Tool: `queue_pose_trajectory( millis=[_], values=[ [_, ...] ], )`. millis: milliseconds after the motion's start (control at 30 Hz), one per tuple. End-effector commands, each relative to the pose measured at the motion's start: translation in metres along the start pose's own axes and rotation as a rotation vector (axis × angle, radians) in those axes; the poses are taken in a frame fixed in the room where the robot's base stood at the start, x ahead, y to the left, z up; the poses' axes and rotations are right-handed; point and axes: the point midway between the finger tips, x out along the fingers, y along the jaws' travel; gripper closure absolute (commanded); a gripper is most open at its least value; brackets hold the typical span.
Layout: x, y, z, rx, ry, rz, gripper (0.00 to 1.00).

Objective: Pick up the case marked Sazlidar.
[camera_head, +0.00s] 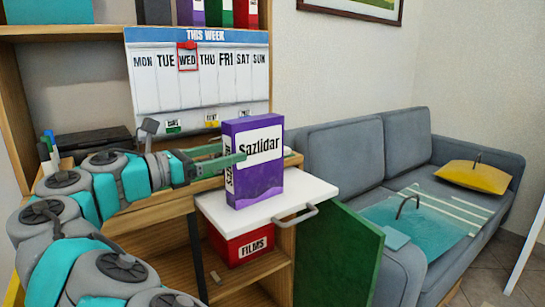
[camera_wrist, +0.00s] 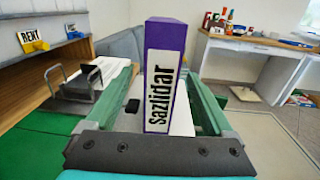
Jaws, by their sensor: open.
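The purple case marked Sazlidar (camera_head: 262,186) stands upright on a white top with a metal handle (camera_head: 300,197). In the wrist view its narrow spine, with a white label, faces me (camera_wrist: 162,45). My gripper (camera_head: 226,155) reaches in from the left at the upper half of the case. In the wrist view the open green fingers (camera_wrist: 160,82) lie on either side of the case, with a visible gap at the left. Whether the right finger touches it, I cannot tell. The lower part of the spine is partly hidden by the gripper's base.
A red box marked FILMS (camera_head: 250,247) sits below the white top, beside an open green door (camera_head: 340,262). A weekly board (camera_head: 200,85) stands behind. A grey sofa (camera_head: 340,155) with a yellow cushion (camera_head: 474,177) is at the right. Coloured cases line the upper shelf.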

Motion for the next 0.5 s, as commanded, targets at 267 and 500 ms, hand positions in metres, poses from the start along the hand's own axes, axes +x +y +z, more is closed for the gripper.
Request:
queue_pose_trajectory(
  millis=[267,500],
  values=[
    [0.025,0.0,-0.005,-0.015,0.006,-0.003,0.12],
    [0.047,-0.001,-0.006,-0.012,0.005,-0.001,0.12]
  ],
)
